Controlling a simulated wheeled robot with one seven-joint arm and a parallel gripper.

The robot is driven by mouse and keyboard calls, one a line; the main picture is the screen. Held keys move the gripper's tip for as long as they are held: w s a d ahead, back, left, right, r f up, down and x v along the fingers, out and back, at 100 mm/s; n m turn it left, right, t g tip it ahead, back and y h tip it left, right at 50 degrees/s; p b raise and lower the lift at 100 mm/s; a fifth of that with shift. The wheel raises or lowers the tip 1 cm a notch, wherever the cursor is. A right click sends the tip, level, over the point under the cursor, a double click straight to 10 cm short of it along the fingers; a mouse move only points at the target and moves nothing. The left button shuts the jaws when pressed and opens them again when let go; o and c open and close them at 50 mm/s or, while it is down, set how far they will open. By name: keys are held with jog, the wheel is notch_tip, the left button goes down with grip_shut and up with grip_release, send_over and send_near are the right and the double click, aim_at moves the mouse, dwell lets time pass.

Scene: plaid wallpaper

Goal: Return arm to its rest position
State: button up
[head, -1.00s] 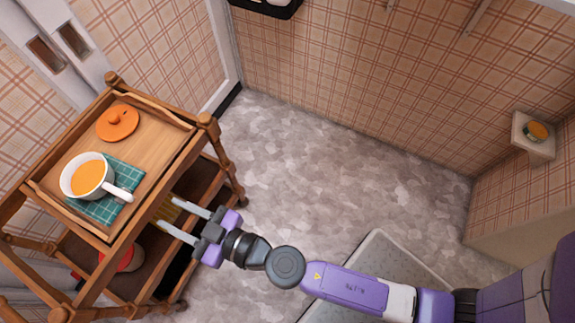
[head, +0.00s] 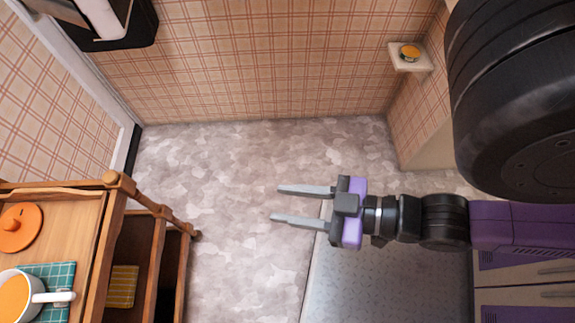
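My gripper (head: 277,204) is in the middle of the head view, with its two grey fingers apart and nothing between them. It points left, above the grey patterned floor. A clear gap separates it from the wooden cart (head: 112,215) at the lower left. My purple and black arm runs from the gripper to the right edge, and a large black part of it fills the upper right.
On the cart are an orange lid (head: 18,228), a white pot (head: 38,296) with orange contents and a teal checked cloth (head: 58,272). A yellow cloth (head: 122,286) lies on a lower shelf. A grey mat (head: 375,280) lies below my arm. A small wall shelf (head: 424,65) holds a can (head: 409,52).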

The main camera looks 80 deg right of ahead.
jog(key=shift+r, duration=0.15)
notch_tip(320, 180, up, 14)
jog(key=p, duration=1.4)
jog(key=shift+r+p, duration=0.2)
jog(key=shift+p, duration=0.15)
